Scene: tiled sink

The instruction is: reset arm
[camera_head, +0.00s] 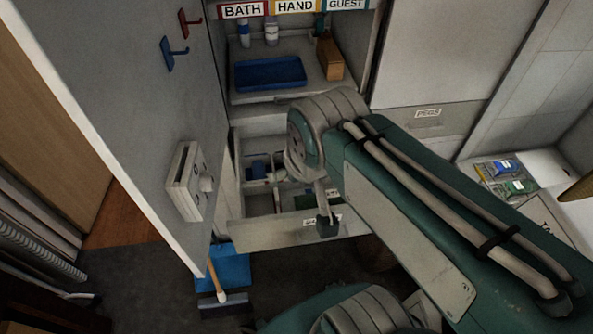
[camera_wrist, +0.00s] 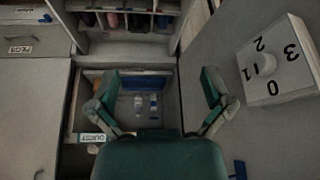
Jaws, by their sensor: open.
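My green and grey arm reaches in from the right side of the head view, and part of my gripper (camera_head: 327,225) shows over the front of the open drawer (camera_head: 285,233). In the wrist view my gripper (camera_wrist: 160,92) has its two green fingers spread wide with nothing between them. The head view shows the blue tray (camera_head: 270,73) on the shelf. My arm hides part of the drawer and its label.
A tall grey door panel (camera_head: 130,90) with hooks (camera_head: 174,50) and a numbered dial box (camera_head: 190,182) stands at the left. A brown box (camera_head: 329,57) is on the shelf. A blue dustpan (camera_head: 230,268) lies on the dark floor. A PEGS drawer (camera_head: 430,117) is at right.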

